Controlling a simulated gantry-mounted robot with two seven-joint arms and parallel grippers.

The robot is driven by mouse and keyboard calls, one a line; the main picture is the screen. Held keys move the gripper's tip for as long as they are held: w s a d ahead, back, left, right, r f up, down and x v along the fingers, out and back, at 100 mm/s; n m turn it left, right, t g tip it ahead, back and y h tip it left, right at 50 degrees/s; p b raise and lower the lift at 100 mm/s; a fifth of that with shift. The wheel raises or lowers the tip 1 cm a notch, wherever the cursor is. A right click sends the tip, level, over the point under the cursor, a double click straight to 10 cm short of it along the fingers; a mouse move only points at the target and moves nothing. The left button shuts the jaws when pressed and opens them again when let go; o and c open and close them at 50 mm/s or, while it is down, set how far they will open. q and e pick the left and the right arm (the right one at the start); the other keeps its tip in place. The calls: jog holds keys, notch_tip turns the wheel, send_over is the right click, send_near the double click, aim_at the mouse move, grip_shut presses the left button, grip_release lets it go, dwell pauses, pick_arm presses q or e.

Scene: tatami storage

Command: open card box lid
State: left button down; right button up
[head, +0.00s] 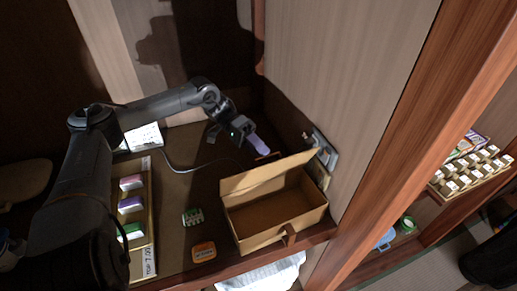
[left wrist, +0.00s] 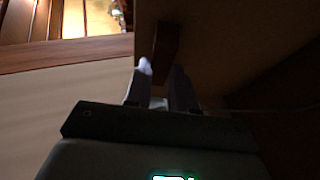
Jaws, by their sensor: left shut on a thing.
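The card box (head: 270,212) is a tan cardboard box at the front right of the dark shelf top, with its inside exposed. Its lid (head: 262,174) stands raised along the box's back side. A small tab (head: 290,236) sticks out at the box's front. My left gripper (head: 263,150) is just behind the lid's upper edge. My right gripper is not in view.
A tray (head: 147,215) of colored packs stands at left. A green pack (head: 193,216) and an orange pack (head: 204,251) lie left of the box. A pale wall panel (head: 345,80) and a wooden post (head: 420,120) stand close at right.

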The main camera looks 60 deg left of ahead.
pick_arm(q)
jog(key=c, duration=0.9)
grip_release()
jog(key=b+v, duration=0.3)
jog(key=v, duration=0.7)
jog(key=shift+s+a+r+b, duration=0.1)
jog(key=shift+a+b, duration=0.2)
jog(key=shift+a, duration=0.05)
